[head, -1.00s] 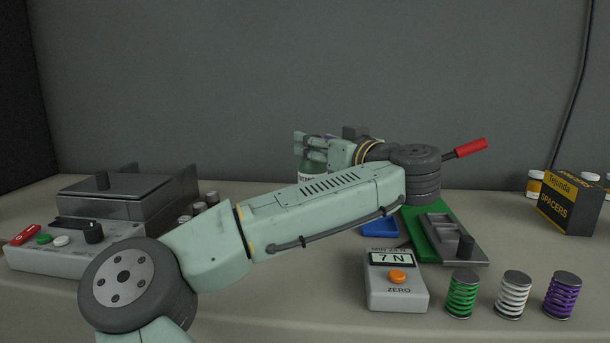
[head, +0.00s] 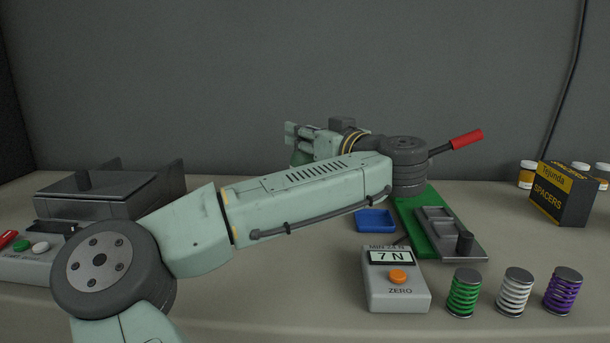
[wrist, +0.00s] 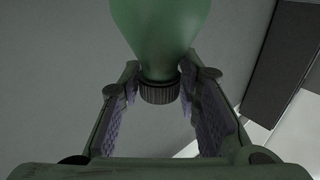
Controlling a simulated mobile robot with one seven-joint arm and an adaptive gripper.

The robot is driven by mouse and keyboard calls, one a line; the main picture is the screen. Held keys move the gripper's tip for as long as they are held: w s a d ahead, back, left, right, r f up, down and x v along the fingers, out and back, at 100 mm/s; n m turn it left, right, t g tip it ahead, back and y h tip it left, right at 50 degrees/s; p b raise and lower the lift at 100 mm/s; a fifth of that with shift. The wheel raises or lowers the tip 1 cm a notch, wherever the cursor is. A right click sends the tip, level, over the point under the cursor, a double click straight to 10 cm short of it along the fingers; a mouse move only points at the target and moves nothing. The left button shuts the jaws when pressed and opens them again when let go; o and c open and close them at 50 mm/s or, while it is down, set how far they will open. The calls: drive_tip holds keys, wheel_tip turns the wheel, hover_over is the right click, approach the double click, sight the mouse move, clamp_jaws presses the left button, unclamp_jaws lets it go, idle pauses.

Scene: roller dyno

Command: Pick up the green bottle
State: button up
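The green bottle (wrist: 160,28) fills the upper middle of the wrist view. Its dark ribbed cap (wrist: 160,93) is toward my gripper and lies between the fingertips. My gripper (wrist: 160,85) has one finger on each side of the cap, very close to it. I cannot tell whether the pads touch it. In the head view, my gripper (head: 305,137) is at the back of the bench. A small green part of the bottle (head: 301,157) shows just below the fingers. My forearm hides the lower bottle, so I cannot tell whether it stands on the bench.
A grey machine (head: 115,192) stands on the left of the bench (head: 520,240). A blue tray (head: 375,222), a green board (head: 416,240), a force meter (head: 396,285) and coil springs (head: 464,293) are right of centre. A spacers box (head: 564,193) stands at far right.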

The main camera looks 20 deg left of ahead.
clamp_jaws()
idle(0.6)
